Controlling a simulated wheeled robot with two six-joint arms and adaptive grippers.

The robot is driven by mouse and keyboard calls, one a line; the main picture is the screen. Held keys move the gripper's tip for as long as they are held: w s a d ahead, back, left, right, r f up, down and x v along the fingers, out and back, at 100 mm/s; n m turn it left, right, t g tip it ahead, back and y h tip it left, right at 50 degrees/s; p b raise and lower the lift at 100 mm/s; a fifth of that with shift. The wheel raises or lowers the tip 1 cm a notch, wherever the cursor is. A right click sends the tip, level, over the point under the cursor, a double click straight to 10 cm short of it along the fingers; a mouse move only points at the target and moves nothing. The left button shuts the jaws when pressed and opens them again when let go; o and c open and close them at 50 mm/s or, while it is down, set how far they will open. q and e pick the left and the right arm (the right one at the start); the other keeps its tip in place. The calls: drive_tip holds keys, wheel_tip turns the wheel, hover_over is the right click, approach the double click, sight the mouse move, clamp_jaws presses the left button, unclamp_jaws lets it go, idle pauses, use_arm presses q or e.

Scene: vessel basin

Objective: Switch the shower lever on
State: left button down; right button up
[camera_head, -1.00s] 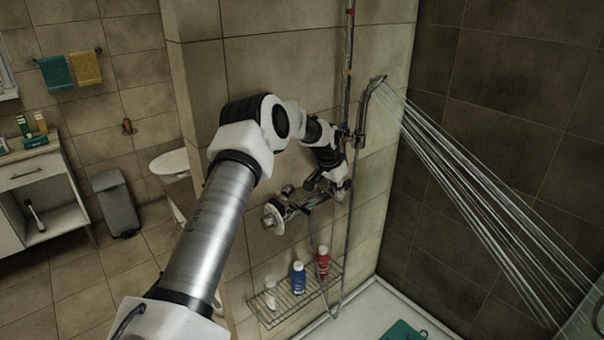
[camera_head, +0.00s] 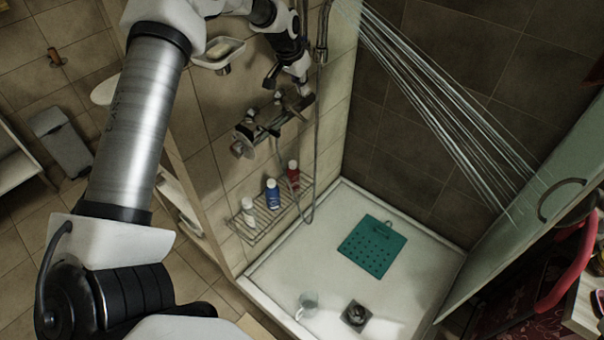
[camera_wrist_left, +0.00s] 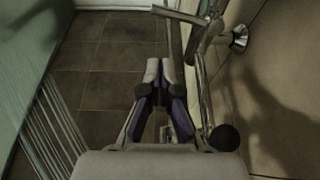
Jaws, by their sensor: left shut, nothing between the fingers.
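The chrome shower mixer (camera_head: 262,130) is fixed to the tiled side wall above the wire shelf; its metal parts also show at the top of the left wrist view (camera_wrist_left: 204,38). Its lever is small in the head view and I cannot tell its exact position. Water streams (camera_head: 440,105) spray down to the right from the top of the head view; the shower head itself is cut off. My left gripper (camera_head: 303,88) is beside the mixer's right end, pointing down. Its fingers (camera_wrist_left: 160,68) are together and empty. I cannot tell whether it touches the mixer. My right gripper is out of view.
A wire shelf (camera_head: 247,233) with several bottles hangs below the mixer. A hose (camera_head: 315,150) runs down the wall near my gripper. A soap dish (camera_head: 218,53) is on the wall. The shower tray (camera_head: 300,255) holds a green mat (camera_head: 370,246) and a clear cup (camera_head: 307,304).

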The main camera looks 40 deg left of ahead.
use_arm(q)
drive_tip(key=s+d+f+g+b, duration=0.1)
drive_tip(key=s+d+f+b, duration=0.3)
drive_tip(key=f, duration=0.8)
drive_tip(key=s+d+f+g+b, duration=0.2)
drive_tip(key=s+d+f+b, duration=0.3)
drive_tip(key=s+f, duration=0.4)
drive_tip(key=s+d+f+m+g+b, duration=0.1)
drive_tip(key=s+d+f+b, duration=0.4)
drive_tip(key=f, duration=1.2)
drive_tip(key=shift+s+d+g+h+b, duration=0.25)
drive_tip(key=shift+s+g+b, duration=0.3)
drive_tip(key=shift+s, duration=0.45)
